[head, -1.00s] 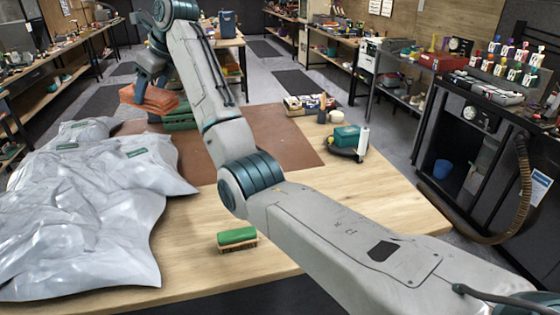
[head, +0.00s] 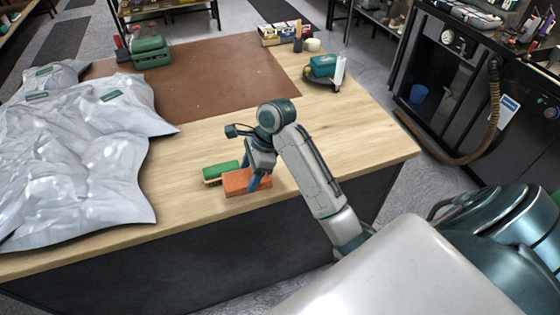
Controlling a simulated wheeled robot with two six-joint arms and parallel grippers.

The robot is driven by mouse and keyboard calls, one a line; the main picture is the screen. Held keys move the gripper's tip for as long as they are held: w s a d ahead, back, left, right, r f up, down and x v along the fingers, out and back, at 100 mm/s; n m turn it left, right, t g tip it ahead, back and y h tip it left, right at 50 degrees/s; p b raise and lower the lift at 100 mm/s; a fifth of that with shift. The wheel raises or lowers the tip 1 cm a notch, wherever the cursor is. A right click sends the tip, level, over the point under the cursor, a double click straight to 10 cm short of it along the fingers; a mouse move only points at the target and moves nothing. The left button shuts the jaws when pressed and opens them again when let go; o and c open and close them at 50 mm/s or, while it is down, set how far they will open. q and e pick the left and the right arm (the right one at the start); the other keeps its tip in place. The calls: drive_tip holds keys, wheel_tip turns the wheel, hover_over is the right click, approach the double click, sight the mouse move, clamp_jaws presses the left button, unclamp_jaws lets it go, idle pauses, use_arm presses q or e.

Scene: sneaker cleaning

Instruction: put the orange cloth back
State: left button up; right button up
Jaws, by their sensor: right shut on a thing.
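The orange cloth (head: 240,183) is a folded block low at the front part of the wooden table (head: 370,150). My right gripper (head: 256,181) points down and is shut on the cloth, its blue fingers at the cloth's right part. I cannot tell whether the cloth touches the tabletop or hangs just above it. A green-backed brush (head: 220,171) lies right behind and to the left of the cloth, very close to it. My left gripper is out of view.
Silvery-grey plastic bags (head: 75,165) cover the table's left side. A brown mat (head: 200,75) lies at the back, with a green box (head: 151,52) at its far edge. A teal item on a dark base (head: 322,67) stands at the right. The table's right front is clear.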

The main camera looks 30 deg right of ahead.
drive_tip(key=shift+s+d+f, duration=0.1)
drive_tip(key=shift+s+f, duration=0.05)
drive_tip(key=shift+s, duration=0.35)
drive_tip(key=shift+s+d+f, duration=0.1)
drive_tip(key=shift+s+f, duration=0.05)
drive_tip(key=shift+s, duration=0.35)
drive_tip(key=shift+s+d+f, duration=0.1)
drive_tip(key=shift+s+f, duration=0.1)
drive_tip(key=shift+s, duration=0.05)
drive_tip(key=w+d+b, duration=0.1)
drive_tip(key=d+b, duration=0.1)
drive_tip(key=w+d+f+b, duration=0.1)
drive_tip(key=d+b, duration=0.1)
drive_tip(key=w+d+b, duration=0.2)
drive_tip(key=d, duration=0.1)
drive_tip(key=shift+w+f, duration=0.1)
drive_tip(key=shift+f, duration=0.2)
drive_tip(key=shift+w+d+r+p, duration=0.4)
drive_tip(key=shift+w+d+p, duration=0.1)
drive_tip(key=shift+d+p, duration=0.25)
drive_tip(key=w+d, duration=0.2)
drive_tip(key=d, duration=0.1)
drive_tip(key=d+p, duration=0.1)
drive_tip(key=shift+w+d+f, duration=0.25)
drive_tip(key=shift+w+d, duration=0.15)
drive_tip(key=shift+w+d+f, duration=0.1)
drive_tip(key=shift+f, duration=0.05)
drive_tip(key=shift+f+n+p, duration=0.3)
drive_tip(key=shift+f+p, duration=0.35)
drive_tip(key=shift+f, duration=1.05)
